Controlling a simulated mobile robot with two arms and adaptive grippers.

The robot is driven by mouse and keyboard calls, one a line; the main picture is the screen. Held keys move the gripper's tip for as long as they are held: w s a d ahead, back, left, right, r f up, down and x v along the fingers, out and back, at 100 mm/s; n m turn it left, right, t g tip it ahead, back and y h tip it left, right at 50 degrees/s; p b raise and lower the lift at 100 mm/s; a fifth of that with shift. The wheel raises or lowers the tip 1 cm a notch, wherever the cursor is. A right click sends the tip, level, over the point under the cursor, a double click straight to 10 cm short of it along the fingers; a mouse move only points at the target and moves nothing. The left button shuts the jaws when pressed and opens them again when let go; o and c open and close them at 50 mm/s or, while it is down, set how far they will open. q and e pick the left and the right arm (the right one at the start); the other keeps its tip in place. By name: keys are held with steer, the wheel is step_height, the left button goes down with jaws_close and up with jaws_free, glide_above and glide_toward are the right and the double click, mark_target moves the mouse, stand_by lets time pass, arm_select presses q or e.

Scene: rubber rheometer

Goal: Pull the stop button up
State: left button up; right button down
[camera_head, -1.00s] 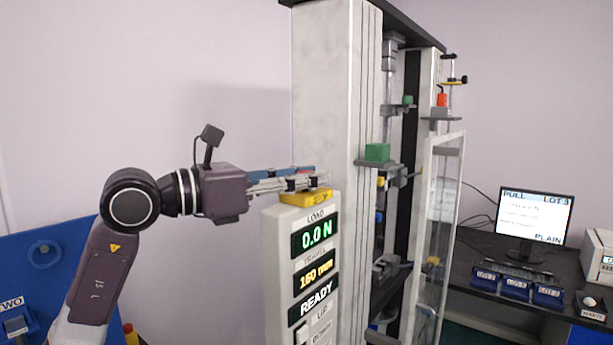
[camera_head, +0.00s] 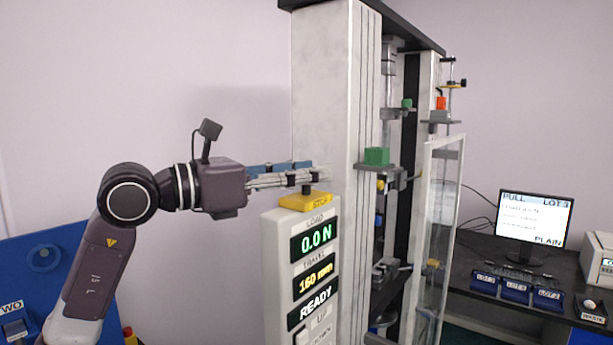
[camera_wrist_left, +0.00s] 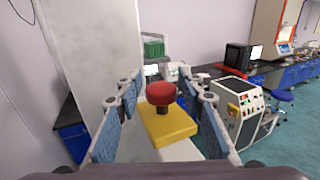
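The stop button has a red mushroom cap (camera_wrist_left: 160,93) on a dark stem, standing on a yellow base (camera_wrist_left: 165,124). In the head view, the yellow base (camera_head: 305,202), marked STOP, sits on top of the white control panel (camera_head: 284,270). My left gripper (camera_head: 312,176) reaches in level just above the base and hides the red cap there. In the left wrist view, its fingers (camera_wrist_left: 160,82) are spread to the left and right of the cap, with a gap visible on each side. My right gripper is in neither view.
The tall grey machine column (camera_head: 325,110) stands right behind the fingers. The panel displays (camera_head: 316,240) read 0.0 N, 160 mm and READY. A clear guard door (camera_head: 438,230) stands to the right. A desk with a monitor (camera_head: 534,215) is farther right.

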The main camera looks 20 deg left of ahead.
arm_select(q)
steer(key=shift+o, duration=0.4)
steer(key=shift+f, duration=0.15)
steer(key=v, duration=1.2)
